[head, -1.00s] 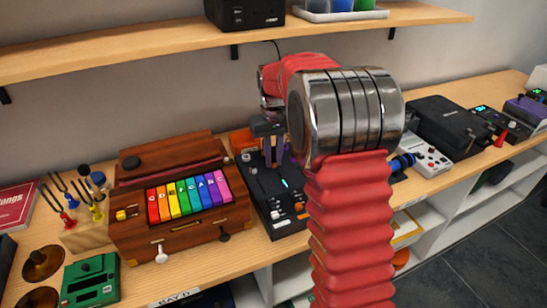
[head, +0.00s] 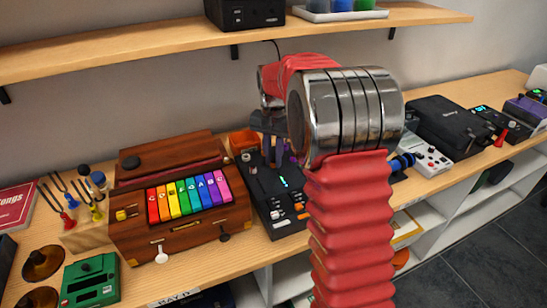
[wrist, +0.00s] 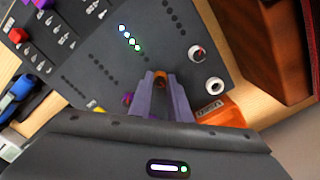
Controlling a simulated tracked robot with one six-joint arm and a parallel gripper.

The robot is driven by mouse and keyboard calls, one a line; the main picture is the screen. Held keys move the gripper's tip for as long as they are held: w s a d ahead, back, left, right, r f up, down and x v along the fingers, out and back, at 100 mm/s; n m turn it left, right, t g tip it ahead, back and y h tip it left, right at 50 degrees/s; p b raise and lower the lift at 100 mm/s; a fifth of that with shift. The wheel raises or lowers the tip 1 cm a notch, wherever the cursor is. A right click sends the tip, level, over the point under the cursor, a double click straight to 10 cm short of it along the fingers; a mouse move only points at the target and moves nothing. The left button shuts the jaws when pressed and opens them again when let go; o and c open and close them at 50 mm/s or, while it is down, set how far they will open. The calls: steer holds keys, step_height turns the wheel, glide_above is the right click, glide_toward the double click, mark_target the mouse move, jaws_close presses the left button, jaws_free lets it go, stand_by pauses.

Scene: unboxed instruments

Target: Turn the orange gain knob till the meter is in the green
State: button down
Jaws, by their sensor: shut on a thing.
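The orange gain knob (wrist: 159,81) stands on the black instrument panel (wrist: 195,20), between my fingertips in the wrist view. My gripper (wrist: 161,84) is shut on it, one grey-purple finger on each side. The fingers hide part of the knob, and I cannot make out a pointer mark on it. The meter (wrist: 130,39) is a slanting row of small lights on the panel; several are lit, pale white-blue at one end and green at the other. In the head view my gripper (head: 273,153) reaches down to the panel's far part, and the knob is hidden.
Two white sockets or knobs (wrist: 205,68) sit near the gripped knob. An orange bin (head: 243,142) stands behind the panel. A wooden box with rainbow keys (head: 188,195) is close on the left. A shelf (head: 150,42) runs above the back of the bench.

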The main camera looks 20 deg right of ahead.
mark_target(273, 161)
steer(key=shift+m, duration=0.3)
steer(key=c, duration=1.7)
jaws_free()
steer(key=shift+o, duration=0.2)
step_height(273, 161, up, 14)
steer(key=shift+f, duration=0.15)
